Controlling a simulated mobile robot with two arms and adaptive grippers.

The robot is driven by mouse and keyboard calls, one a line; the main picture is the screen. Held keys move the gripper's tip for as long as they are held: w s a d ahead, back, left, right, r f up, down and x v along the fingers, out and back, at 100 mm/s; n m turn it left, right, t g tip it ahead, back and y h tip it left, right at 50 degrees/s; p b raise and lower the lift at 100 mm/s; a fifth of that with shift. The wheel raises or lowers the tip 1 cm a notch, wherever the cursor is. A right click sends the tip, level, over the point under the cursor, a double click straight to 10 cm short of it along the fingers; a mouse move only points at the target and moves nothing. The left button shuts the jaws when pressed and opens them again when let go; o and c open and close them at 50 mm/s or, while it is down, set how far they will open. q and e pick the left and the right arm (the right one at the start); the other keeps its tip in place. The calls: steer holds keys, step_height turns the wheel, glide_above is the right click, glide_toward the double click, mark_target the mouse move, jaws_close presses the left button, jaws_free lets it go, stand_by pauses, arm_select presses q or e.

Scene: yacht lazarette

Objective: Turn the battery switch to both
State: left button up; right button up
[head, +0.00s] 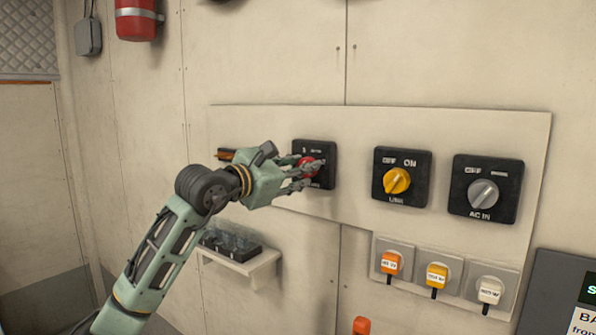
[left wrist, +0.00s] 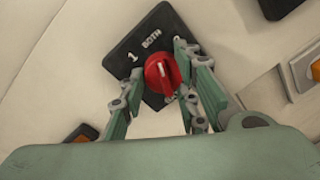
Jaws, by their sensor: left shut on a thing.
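The battery switch is a black square plate (head: 326,182) with a red round knob (head: 305,167) on the wall panel. In the left wrist view the plate (left wrist: 122,60) looks tilted, with "1" and "BOTH" readable and lower lettering partly hidden. The red knob (left wrist: 158,82) shows a short white mark on its face, pointing roughly up in that view, towards the "BOTH" side; its exact setting is hard to tell. My left gripper (head: 300,176) is at the knob, shut on it, with fingers on either side in the left wrist view (left wrist: 160,88). My right gripper is not in view.
To the right are a yellow-knob switch (head: 397,181) and a grey-knob AC IN switch (head: 483,193).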

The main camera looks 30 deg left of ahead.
arm_select(q)
steer(key=shift+s+a+r, duration=0.1)
steer(key=shift+a+r, duration=0.05)
steer(key=shift+r, duration=0.15)
steer(key=o, duration=1.1)
steer(key=shift+a, duration=0.1)
steer(key=shift+f, duration=0.1)
steer(key=shift+s, duration=0.1)
steer(key=v, duration=1.1)
steer(key=shift+s, duration=0.4)
